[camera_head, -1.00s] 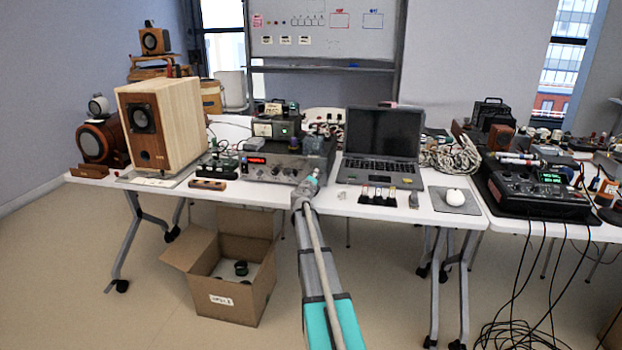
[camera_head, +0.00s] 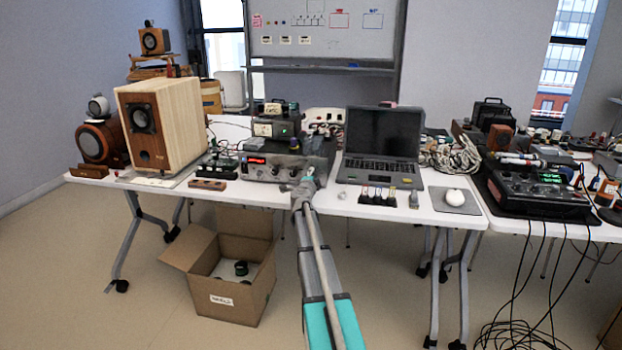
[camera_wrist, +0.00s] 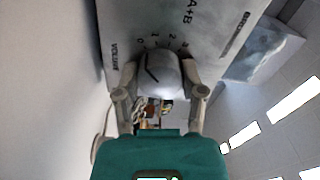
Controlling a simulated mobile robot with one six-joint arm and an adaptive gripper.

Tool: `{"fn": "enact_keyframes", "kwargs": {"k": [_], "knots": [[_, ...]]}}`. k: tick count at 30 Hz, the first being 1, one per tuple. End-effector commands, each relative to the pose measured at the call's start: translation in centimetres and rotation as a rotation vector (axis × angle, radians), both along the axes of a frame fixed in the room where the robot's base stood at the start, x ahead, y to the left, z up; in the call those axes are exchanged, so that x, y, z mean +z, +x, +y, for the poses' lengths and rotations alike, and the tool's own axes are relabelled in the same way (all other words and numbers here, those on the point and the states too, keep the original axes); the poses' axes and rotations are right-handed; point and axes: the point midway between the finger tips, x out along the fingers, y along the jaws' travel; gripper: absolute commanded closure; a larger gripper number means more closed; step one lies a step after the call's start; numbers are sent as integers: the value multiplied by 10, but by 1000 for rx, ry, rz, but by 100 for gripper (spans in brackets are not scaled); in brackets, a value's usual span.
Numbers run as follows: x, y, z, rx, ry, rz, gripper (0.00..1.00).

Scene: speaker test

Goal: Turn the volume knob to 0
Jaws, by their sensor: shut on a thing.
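The silver-grey volume knob (camera_wrist: 161,76) sits on a grey panel (camera_wrist: 185,22) in the wrist view. The panel bears the word VOLUME, small scale numbers beside the knob and the letters A+B. A dark line shows on the knob, but I cannot tell exactly which number it points to. My gripper (camera_wrist: 160,70) is shut on the knob, one finger on each side. In the head view, my gripper (camera_head: 306,181) is at the right end of the amplifier front (camera_head: 268,168), and my arm hides the knob there.
An open laptop (camera_head: 381,145) stands just right of my gripper on the white table (camera_head: 330,205). A wooden speaker (camera_head: 150,125) stands at the left. Small black connectors (camera_head: 378,196) and a mouse (camera_head: 454,196) lie at the right. An open cardboard box (camera_head: 225,290) is on the floor.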

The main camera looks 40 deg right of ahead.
Motion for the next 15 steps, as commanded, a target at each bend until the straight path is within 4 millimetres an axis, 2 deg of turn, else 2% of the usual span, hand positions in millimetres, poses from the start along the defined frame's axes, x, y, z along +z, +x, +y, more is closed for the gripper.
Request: {"fn": "enact_keyframes", "kwargs": {"k": [15], "knots": [[0, 0, -3, -4, -30, 35, 95]]}}
